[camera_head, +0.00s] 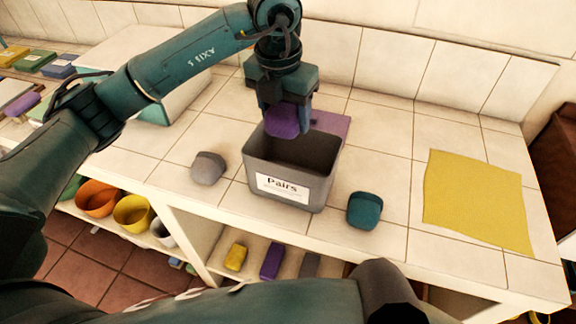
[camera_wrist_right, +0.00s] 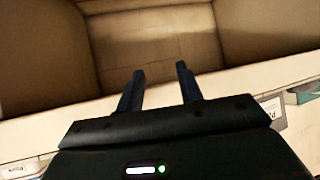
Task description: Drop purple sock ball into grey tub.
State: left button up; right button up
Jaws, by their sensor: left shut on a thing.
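The purple sock ball (camera_head: 282,121) is in my left gripper (camera_head: 285,108), which is shut on it. The gripper points down and holds the ball over the back part of the grey tub (camera_head: 292,163). The tub stands open on the tiled counter, with a white "Pairs" label on its front. Its inside looks dark and the part of it behind the ball is hidden. My right gripper (camera_wrist_right: 160,88) shows in the right wrist view with its two fingers apart and nothing between them.
A grey sock ball (camera_head: 208,168) lies left of the tub and a teal one (camera_head: 364,210) right of it. A purple cloth (camera_head: 330,123) lies behind the tub, and a yellow cloth (camera_head: 475,198) at the right. Bowls and folded items fill the shelf below.

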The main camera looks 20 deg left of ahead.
pick_arm(q)
notch_tip(320, 180, down, 4)
jog(key=shift+f+b, duration=0.15)
jog(key=shift+b, duration=0.9)
jog(key=shift+f, duration=0.4)
pick_arm(e)
jog(key=shift+a+f+y, duration=0.1)
jog(key=shift+a+y, duration=0.2)
jog(key=shift+a, duration=0.35)
pick_arm(q)
jog(key=o, duration=1.1)
jog(key=shift+c, duration=0.2)
pick_arm(e)
jog(key=shift+t, duration=0.3)
pick_arm(q)
jog(key=r, duration=0.4)
jog(key=s+r, duration=0.1)
jog(key=r, duration=0.8)
jog(key=shift+s+a+r+b, duration=0.1)
jog(key=shift+s+a+b, duration=0.15)
jog(key=shift+b, duration=0.1)
pick_arm(e)
jog(key=shift+w+a, duration=0.15)
